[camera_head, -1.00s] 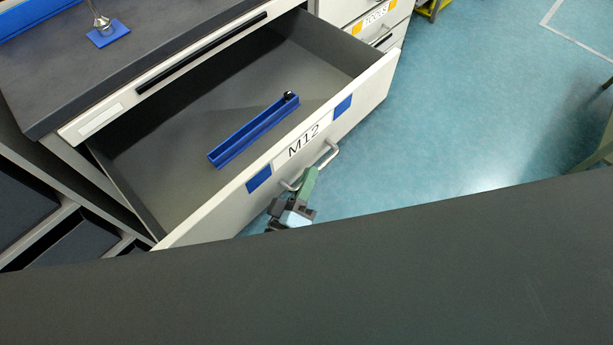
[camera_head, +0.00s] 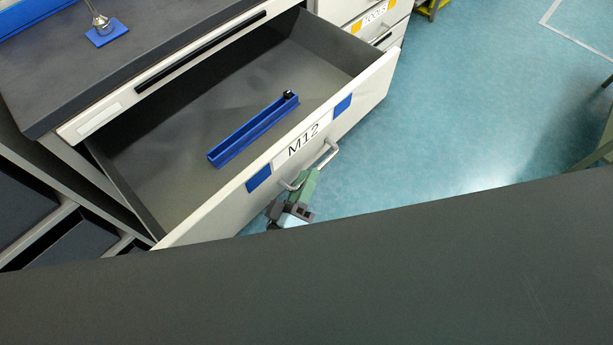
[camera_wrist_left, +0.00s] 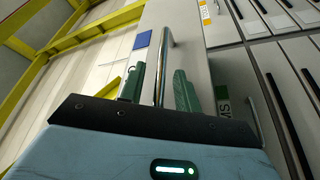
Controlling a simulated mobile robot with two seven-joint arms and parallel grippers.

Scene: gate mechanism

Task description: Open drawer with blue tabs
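The drawer with two blue tabs and an M12 label (camera_head: 330,128) stands wide open in the head view. Its front's metal handle (camera_head: 326,158) also shows in the left wrist view (camera_wrist_left: 164,60). A blue tray (camera_head: 252,130) with a small black piece at one end lies inside the drawer. My left gripper (camera_head: 304,184) is at the near end of the handle, partly hidden by a dark surface. In the left wrist view its green fingers (camera_wrist_left: 160,88) stand apart, with the handle bar between them and visible gaps at the sides. My right gripper is not in view.
A dark worktop (camera_head: 150,38) lies above the drawer, with a blue-based metal piece (camera_head: 106,32) on it. A drawer labelled TOOLS (camera_head: 374,14) is beyond. A large dark surface (camera_head: 400,265) fills the foreground.

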